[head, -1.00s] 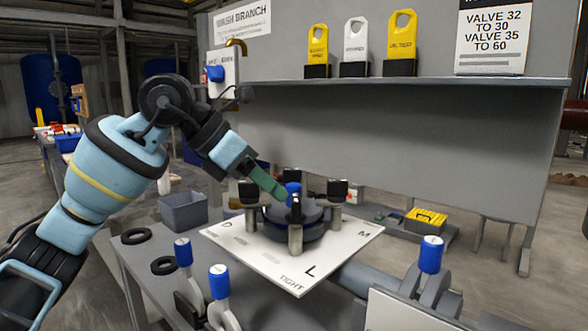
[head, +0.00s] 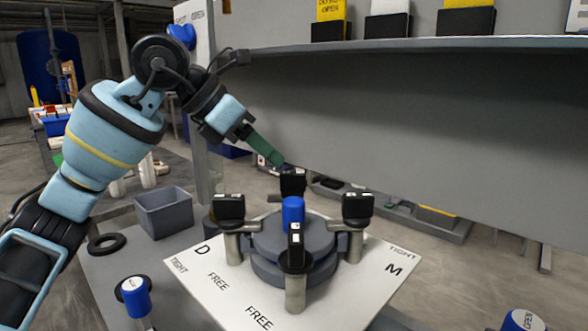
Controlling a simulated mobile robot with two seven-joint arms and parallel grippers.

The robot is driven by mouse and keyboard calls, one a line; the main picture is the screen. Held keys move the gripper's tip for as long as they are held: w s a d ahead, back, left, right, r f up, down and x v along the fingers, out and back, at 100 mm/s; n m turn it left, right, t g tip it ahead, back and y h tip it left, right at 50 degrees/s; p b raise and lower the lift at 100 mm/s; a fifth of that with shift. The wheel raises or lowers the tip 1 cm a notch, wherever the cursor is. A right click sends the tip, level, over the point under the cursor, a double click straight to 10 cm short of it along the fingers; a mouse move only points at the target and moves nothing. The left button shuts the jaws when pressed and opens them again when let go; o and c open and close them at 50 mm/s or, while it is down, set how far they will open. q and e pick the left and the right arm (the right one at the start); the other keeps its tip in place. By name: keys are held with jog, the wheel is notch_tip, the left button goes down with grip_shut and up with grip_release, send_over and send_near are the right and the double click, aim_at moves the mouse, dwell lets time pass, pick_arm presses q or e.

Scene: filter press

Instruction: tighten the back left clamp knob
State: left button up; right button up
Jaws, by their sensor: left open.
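The filter press (head: 265,246) is a round dark grey body with a blue cap (head: 293,212) on top. It stands on a white plate (head: 200,290) lettered D, M, TIGHT and FREE. Black clamp knobs on metal posts surround it: a left one (head: 229,208), a back one (head: 293,186), a right one (head: 358,205) and a front one (head: 296,262). Which is the back left one I cannot tell for sure. My left gripper (head: 274,157) is open and empty, with green fingers, just above and left of the back knob. My right gripper is out of view.
A grey bin (head: 165,212) and a black ring (head: 106,243) lie left of the plate. Blue-topped handles (head: 135,297) stand at the front left and front right (head: 522,321). A grey panel with a shelf (head: 430,45) rises behind the press.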

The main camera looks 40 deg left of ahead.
aim_at(292, 173)
pick_arm(q)
jog(key=b+x, duration=0.1)
jog(key=x, duration=0.6)
jog(key=shift+w+d+f, duration=0.15)
jog(key=shift+d+f, duration=0.1)
